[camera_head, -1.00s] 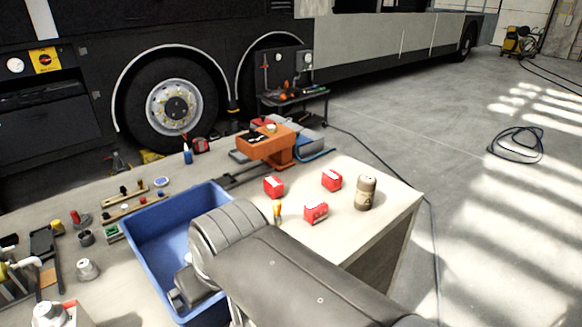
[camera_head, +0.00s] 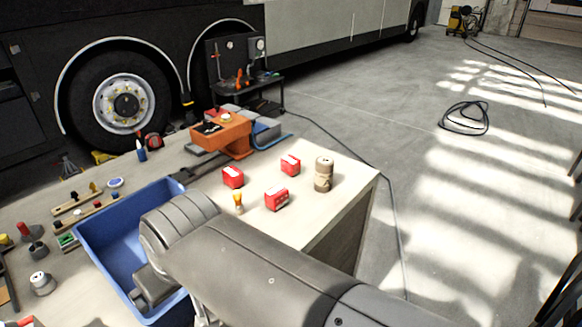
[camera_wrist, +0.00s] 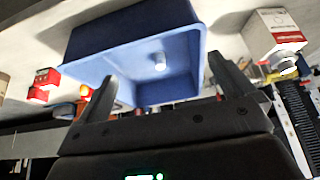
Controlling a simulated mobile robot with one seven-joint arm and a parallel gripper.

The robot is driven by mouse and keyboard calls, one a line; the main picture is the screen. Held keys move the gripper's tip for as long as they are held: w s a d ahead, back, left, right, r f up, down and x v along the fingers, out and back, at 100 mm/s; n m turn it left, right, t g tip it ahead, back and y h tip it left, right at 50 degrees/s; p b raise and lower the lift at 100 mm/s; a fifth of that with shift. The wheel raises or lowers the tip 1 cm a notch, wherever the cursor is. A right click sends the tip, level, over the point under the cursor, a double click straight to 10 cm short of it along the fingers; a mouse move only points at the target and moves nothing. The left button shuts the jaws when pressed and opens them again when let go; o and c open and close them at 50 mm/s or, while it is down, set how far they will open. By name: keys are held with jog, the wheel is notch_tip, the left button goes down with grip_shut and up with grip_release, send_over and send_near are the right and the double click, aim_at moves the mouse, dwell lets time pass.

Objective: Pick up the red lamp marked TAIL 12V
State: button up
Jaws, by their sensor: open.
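Three small red block-shaped lamps stand on the pale bench top in the head view: a left one (camera_head: 233,177), a back right one (camera_head: 290,166) and a front one (camera_head: 277,198). They have pale labels, too small to read, so I cannot tell which says TAIL 12V. My gripper (camera_wrist: 163,68) is open and empty in the wrist view, with the blue bin (camera_wrist: 85,58) beyond its fingers. Two red blocks (camera_wrist: 45,78) show at the left there, apart from the fingers.
The blue bin (camera_head: 100,262) stands left of the lamps. A brown canister (camera_head: 323,174) is right of them, and a small orange-and-yellow item (camera_head: 239,202) is in front. An orange vise (camera_head: 222,133) stands behind.

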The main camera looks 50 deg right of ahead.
jog(key=c, duration=0.7)
jog(key=shift+o, duration=0.2)
jog(key=w+d+r+g+h, duration=0.1)
jog(key=w+d+r, duration=0.1)
jog(key=w+d, duration=0.35)
jog(key=w+d+r, duration=0.3)
jog(key=w+d, duration=0.1)
jog(key=w, duration=0.3)
jog(key=m, duration=0.1)
send_over(291, 159)
jog(key=s+a, duration=0.1)
jog(key=s, duration=0.2)
notch_tip(291, 159, down, 12)
jog(key=x, duration=0.5)
jog(key=shift+s+a+f, duration=0.1)
jog(key=shift+a, duration=0.15)
jog(key=shift+d+x, duration=0.15)
jog(key=shift+x, duration=1.15)
jog(key=shift+d+x, duration=0.1)
jog(key=shift+x, duration=1.2)
